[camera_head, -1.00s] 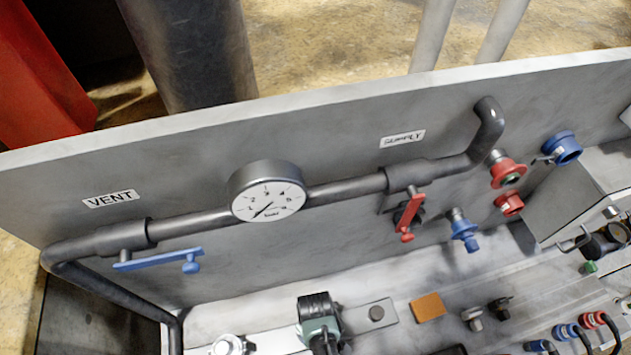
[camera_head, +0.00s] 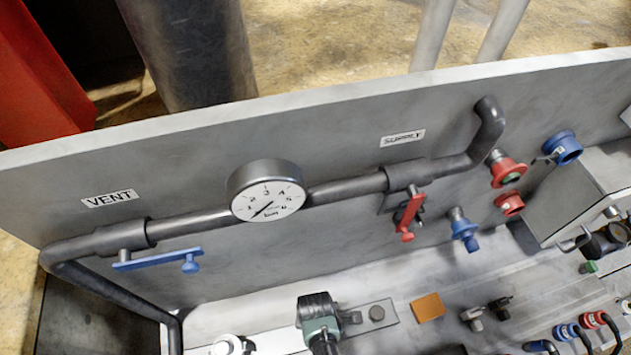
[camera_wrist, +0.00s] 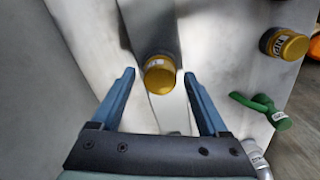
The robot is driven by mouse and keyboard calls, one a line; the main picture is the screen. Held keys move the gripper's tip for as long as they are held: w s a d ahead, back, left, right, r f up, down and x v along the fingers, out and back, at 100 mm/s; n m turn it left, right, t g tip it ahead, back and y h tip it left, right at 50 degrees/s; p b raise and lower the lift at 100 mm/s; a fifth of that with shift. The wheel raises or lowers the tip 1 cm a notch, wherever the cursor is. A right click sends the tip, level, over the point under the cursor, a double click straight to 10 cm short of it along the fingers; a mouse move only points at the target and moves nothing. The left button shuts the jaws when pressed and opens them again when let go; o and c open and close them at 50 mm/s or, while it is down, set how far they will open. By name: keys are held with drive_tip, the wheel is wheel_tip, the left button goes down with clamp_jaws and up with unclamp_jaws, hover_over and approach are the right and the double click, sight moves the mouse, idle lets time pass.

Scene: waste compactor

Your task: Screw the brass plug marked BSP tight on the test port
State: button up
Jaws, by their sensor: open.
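In the wrist view a round brass-yellow plug (camera_wrist: 159,78) with a small white label stands in the gap between the fingertips of my gripper (camera_wrist: 159,75). The gripper's two blue fingers are open, with a visible space on each side of the plug. The label is too small to read. A second brass-yellow plug (camera_wrist: 287,44) with a black-lettered white label sits at the upper right; I cannot make out its lettering surely. I cannot tell which plug is marked BSP, nor pick out the test port.
A green-handled part (camera_wrist: 262,106) lies right of my gripper. In the head view, the grey panel carries a gauge (camera_head: 267,198), blue vent lever (camera_head: 157,260), red supply lever (camera_head: 411,215) and red and blue couplings. An orange block (camera_head: 427,307) and several small fittings lie below.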

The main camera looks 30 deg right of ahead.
drive_tip(key=n, duration=0.7)
clamp_jaws()
drive_tip(key=c, duration=0.7)
unclamp_jaws()
clamp_jaws()
drive_tip(key=m, duration=0.4)
drive_tip(key=shift+m, duration=0.5)
